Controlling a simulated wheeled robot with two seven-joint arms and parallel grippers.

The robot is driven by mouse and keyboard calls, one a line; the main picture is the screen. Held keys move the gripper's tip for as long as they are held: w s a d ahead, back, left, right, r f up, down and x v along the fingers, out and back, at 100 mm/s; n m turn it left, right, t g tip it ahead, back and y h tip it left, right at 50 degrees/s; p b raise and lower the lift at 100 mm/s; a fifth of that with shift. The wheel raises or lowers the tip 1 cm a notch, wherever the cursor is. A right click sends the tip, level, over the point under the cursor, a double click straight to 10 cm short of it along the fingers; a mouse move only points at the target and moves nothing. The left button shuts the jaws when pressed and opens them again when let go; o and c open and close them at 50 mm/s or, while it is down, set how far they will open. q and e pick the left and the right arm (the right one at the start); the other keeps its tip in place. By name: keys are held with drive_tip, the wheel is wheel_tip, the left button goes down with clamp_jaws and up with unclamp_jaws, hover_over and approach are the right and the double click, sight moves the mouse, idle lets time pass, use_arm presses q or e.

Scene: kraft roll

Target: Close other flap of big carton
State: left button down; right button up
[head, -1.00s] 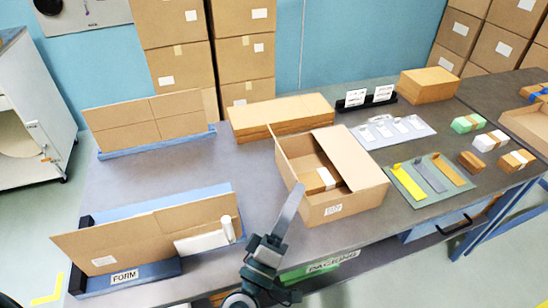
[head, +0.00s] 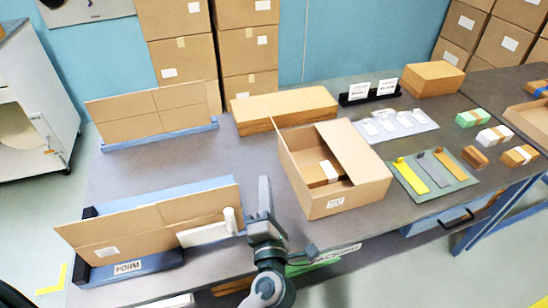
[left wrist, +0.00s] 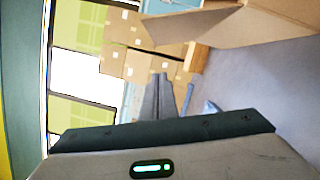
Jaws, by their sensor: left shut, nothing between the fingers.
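The big brown carton (head: 350,198) stands on the table, its top partly open. One broad flap (head: 358,152) on its right side tilts up and inward over the opening. The left side (head: 290,170) shows nearly edge-on, its far corner rising to a point; I cannot tell how its flap lies. A small brown box with a white band (head: 325,172) is inside. My left gripper (head: 264,185) is shut and empty, pointing up, left of the carton and apart from it. Its fingers (left wrist: 160,95) also show in the left wrist view, below a brown cardboard panel (left wrist: 225,27). My right gripper is not in view.
A cardboard sheet in a blue form (head: 130,268) lies left of my gripper, with a white piece (head: 205,234) close by. Another sheet (head: 150,115) stands behind. A flat carton (head: 285,108) is behind the big carton. Coloured strips on a mat (head: 455,180) lie right.

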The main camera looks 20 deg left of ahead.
use_arm(q)
drive_tip(key=shift+w, duration=0.15)
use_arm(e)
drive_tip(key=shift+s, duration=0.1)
use_arm(q)
drive_tip(key=w+r+p, duration=0.2)
drive_tip(key=w+p, duration=0.2)
drive_tip(key=w, duration=0.7)
drive_tip(key=shift+a+r, duration=0.25)
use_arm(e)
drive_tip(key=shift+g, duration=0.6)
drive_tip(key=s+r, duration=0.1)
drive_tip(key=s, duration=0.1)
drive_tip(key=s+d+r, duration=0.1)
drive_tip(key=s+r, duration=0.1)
use_arm(q)
drive_tip(key=shift+w, duration=0.1)
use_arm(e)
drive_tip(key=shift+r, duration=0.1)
